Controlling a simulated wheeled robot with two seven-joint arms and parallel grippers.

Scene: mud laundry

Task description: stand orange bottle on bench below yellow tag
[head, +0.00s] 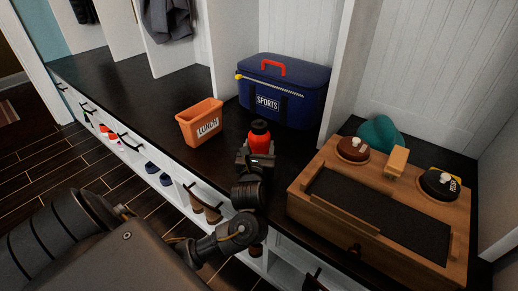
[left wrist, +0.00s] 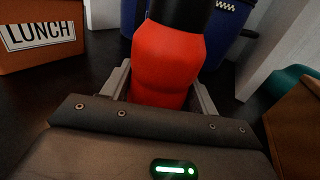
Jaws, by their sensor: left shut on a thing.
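The orange bottle (head: 259,136), red-orange with a black cap, stands upright between the fingers of my left gripper (head: 257,160). The gripper is shut on its lower part; the bottle also fills the middle of the left wrist view (left wrist: 170,62). Its base is hidden, so I cannot tell whether it touches the dark bench (head: 165,104). A small yellow tag (head: 239,76) hangs at the upper left of the blue sports bag (head: 284,92), behind and a little left of the bottle. My right gripper is not in view.
An orange LUNCH bin (head: 200,122) stands left of the bottle. A white divider (head: 343,75) rises behind. The bench is bare between the bin and the bag, and farther left.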

